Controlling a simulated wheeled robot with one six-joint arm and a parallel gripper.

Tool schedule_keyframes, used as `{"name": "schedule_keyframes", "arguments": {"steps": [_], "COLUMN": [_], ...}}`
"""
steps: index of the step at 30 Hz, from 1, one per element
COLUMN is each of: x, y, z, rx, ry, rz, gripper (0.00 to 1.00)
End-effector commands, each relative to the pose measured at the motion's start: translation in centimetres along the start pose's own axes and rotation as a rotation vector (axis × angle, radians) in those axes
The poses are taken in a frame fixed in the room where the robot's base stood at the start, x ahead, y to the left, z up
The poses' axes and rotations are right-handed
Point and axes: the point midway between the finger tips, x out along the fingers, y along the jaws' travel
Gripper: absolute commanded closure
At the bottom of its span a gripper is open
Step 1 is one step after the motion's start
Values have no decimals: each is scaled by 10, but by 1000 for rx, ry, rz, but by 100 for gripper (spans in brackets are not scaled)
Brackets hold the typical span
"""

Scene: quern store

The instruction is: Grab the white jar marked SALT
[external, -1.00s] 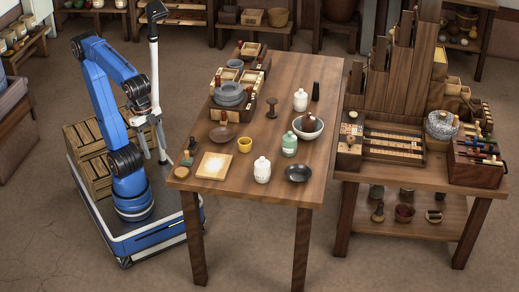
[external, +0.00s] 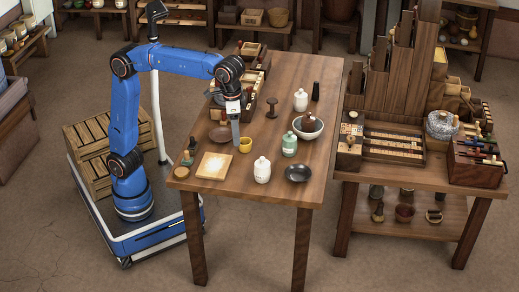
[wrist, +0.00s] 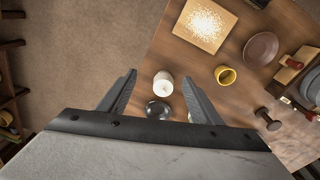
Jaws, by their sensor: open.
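A white lidded jar (external: 262,170) stands upright near the table's front edge. It has faint marks on its side, too small to read. A second white jar (external: 300,100) stands farther back; I cannot tell from lettering which is SALT. My gripper (external: 236,143) points down above the table by the yellow cup, left of the front jar, open and empty. In the wrist view the front white jar (wrist: 163,84) shows from above between the spread fingers (wrist: 159,77), apart from them and farther down. The back jar is hidden there.
A green jar (external: 289,145) and a dark bowl (external: 298,173) stand close to the front jar. A yellow cup (external: 245,145), a tan board (external: 214,166) and a brown plate (external: 221,133) lie left. A white bowl (external: 308,127) stands behind the green jar.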

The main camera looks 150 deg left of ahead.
Motion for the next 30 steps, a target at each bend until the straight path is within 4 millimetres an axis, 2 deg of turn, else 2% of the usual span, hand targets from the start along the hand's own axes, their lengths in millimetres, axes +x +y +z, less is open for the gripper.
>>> {"name": "schedule_keyframes", "arguments": {"steps": [1, 3, 6, 10, 17, 30], "x": [3, 5, 8, 12, 23, 98], "y": [-1, -3, -6, -11, -14, -18], "z": [-21, -44, -71, -94, -104, -99], "rx": [-39, -88, -148, -202, -231, -229], "ry": [-9, -21, -35, -48, -56, -56], "rz": [-8, -19, -31, -42, -49, -50], "gripper": [41, 41, 41, 41, 41, 41]}}
